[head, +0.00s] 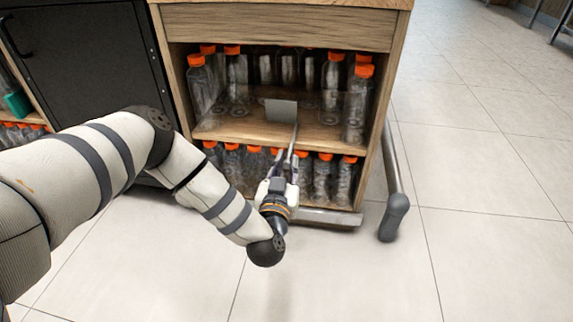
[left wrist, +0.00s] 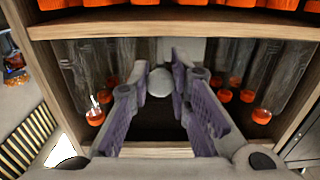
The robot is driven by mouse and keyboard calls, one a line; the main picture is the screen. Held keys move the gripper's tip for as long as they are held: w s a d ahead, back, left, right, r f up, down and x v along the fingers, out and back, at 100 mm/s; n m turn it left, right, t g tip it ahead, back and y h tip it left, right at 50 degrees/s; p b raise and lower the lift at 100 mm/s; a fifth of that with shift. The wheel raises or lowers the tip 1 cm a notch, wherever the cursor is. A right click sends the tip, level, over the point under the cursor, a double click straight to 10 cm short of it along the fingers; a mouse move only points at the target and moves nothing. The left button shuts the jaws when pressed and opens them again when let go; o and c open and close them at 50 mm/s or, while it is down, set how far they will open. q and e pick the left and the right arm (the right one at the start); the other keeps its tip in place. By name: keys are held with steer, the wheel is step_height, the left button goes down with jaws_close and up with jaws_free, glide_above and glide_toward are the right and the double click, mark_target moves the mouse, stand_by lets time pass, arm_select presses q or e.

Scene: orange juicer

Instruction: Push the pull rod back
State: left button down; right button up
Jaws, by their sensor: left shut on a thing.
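The pull rod is a thin grey rod with a flat grey plate (head: 281,110) on its far end, inside the upper shelf of the wooden cabinet among the bottles. In the left wrist view its round pale end (left wrist: 160,82) shows between my fingers. My left gripper (head: 293,152) reaches to the shelf opening from the front, with its fingers closed together around the rod. The wrist view shows the two purple-padded fingers on either side of the rod end. The exact contact is too small to make out. My right gripper is out of view.
Orange-capped clear bottles (head: 199,85) stand on both sides and behind the plate. More bottles (head: 322,180) fill the lower shelf. The cabinet's shelf edge (head: 240,128) lies close to the gripper. A grey bar (head: 394,215) stands to the right; open tiled floor lies beyond.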

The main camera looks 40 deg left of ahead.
mark_target(291, 146)
arm_select(q)
steer(key=shift+w+a, duration=0.1)
steer(key=shift+w, duration=0.05)
steer(key=p+x, duration=0.2)
steer(key=x, duration=0.1)
steer(key=shift+r, duration=0.2)
steer(key=shift+w+a+f+b, duration=0.2)
steer(key=shift+w+a, duration=0.2)
steer(key=shift+w, duration=0.2)
steer(key=shift+w+a+f+b, duration=0.2)
steer(key=shift+w+a, duration=0.2)
steer(key=shift+w, duration=0.15)
steer(key=shift+w+a, duration=0.2)
steer(key=shift+w, duration=0.15)
steer(key=shift+r, duration=0.1)
steer(key=c, duration=1.5)
jaws_free()
steer(key=shift+o, duration=0.2)
steer(key=v, duration=1.2)
steer(key=shift+d, duration=0.1)
